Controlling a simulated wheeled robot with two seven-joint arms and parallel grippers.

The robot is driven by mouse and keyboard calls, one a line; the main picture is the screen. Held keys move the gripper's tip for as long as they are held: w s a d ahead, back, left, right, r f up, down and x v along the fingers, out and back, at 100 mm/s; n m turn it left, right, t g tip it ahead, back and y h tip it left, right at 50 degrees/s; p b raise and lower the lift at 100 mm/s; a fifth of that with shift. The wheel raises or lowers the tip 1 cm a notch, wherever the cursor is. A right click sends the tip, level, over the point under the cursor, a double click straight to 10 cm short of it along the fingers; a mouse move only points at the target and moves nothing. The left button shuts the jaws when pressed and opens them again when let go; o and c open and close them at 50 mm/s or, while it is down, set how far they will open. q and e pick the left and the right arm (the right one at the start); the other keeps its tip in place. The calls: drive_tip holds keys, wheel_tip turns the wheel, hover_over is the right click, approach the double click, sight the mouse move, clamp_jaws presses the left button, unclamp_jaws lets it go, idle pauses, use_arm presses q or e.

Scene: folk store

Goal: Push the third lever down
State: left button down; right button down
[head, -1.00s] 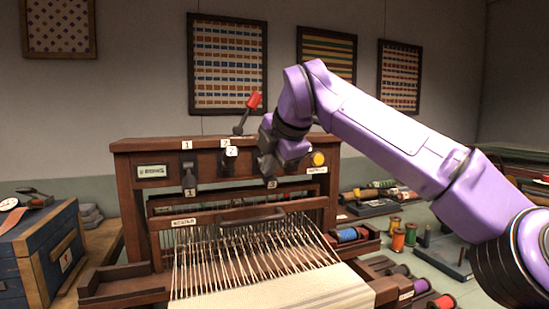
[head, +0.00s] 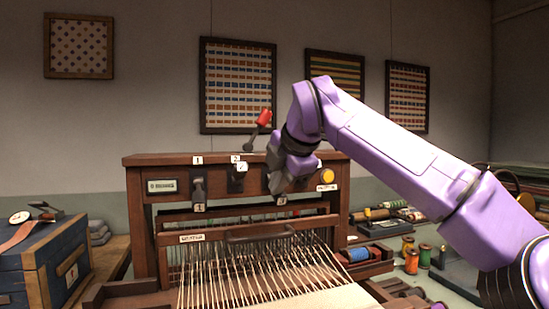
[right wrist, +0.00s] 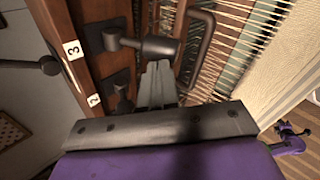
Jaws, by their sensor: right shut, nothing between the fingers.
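The wooden loom (head: 220,160) has a panel with numbered levers. The first lever (head: 198,188) hangs down with a tag 1. The second lever (head: 237,178) shows its tag 2 high, near its mount. In the right wrist view the third lever (right wrist: 160,48) has a dark round handle pointing away from label 3, toward the threads. My right gripper (right wrist: 160,68) is shut, its fingertips right at that handle; contact is unclear.
A red-knobbed lever (head: 263,118) rises above the panel. A yellow button (head: 327,176) sits right of the third lever. Warp threads (head: 265,265) spread in front. A blue box (head: 40,260) stands left; thread spools (head: 425,256) stand right. A purple part (right wrist: 290,140), likely mine, shows small.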

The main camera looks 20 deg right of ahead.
drive_tip(key=a+p+v, duration=0.1)
drive_tip(key=v, duration=1.2)
drive_tip(key=shift+a+p, duration=0.3)
drive_tip(key=shift+a, duration=0.15)
drive_tip(key=shift+f, duration=0.1)
